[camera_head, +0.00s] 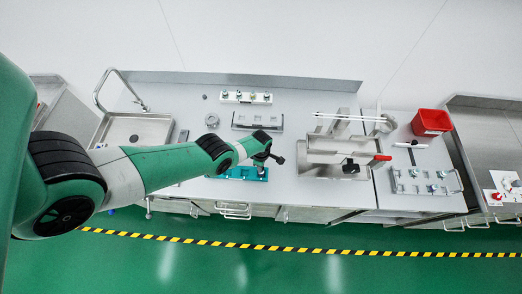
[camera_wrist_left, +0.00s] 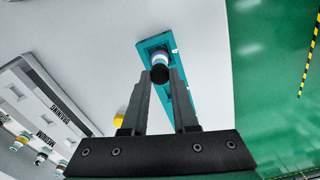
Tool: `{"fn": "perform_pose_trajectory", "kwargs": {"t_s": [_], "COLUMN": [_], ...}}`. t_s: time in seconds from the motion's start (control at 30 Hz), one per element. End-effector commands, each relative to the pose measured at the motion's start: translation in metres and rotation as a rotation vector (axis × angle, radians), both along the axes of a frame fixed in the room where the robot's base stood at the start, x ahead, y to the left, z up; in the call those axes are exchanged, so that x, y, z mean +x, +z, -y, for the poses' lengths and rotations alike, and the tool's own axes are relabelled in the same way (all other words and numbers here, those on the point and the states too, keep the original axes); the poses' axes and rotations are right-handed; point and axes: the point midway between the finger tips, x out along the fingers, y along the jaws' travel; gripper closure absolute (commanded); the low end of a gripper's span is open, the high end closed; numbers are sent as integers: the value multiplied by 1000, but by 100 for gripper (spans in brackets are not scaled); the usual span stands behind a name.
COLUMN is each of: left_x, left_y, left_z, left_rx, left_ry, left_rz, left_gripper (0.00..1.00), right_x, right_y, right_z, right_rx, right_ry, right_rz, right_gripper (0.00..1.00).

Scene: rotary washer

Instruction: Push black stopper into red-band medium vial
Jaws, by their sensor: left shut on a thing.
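My left gripper (camera_head: 274,157) is over the teal rack (camera_head: 247,174) near the bench's front edge. In the left wrist view its fingers (camera_wrist_left: 160,78) are shut on the black stopper (camera_wrist_left: 160,74), which sits between the fingertips. A vial (camera_wrist_left: 160,57) with a white and bluish upper part shows right behind the stopper, at the teal rack (camera_wrist_left: 150,44). I cannot tell whether the stopper touches the vial or is in its mouth, and no red band can be made out. My right gripper is not in view.
A yellow item (camera_wrist_left: 118,120) lies beside the left finger. A steel device (camera_head: 330,150), red bin (camera_head: 431,122) and sink (camera_head: 135,130) stand on the bench.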

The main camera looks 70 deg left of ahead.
Motion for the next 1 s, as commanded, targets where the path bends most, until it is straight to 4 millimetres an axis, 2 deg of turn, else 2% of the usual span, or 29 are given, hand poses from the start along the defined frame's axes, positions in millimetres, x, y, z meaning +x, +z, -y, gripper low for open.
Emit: {"fn": "perform_pose_trajectory", "kwargs": {"t_s": [1.0], "left_x": [0], "left_y": [-13], "left_z": [0], "left_rx": [0], "left_ry": [0], "left_rz": [0], "left_gripper": [100], "right_x": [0], "right_y": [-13], "right_z": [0], "right_rx": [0], "right_ry": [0], "right_rz": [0], "right_gripper": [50]}}
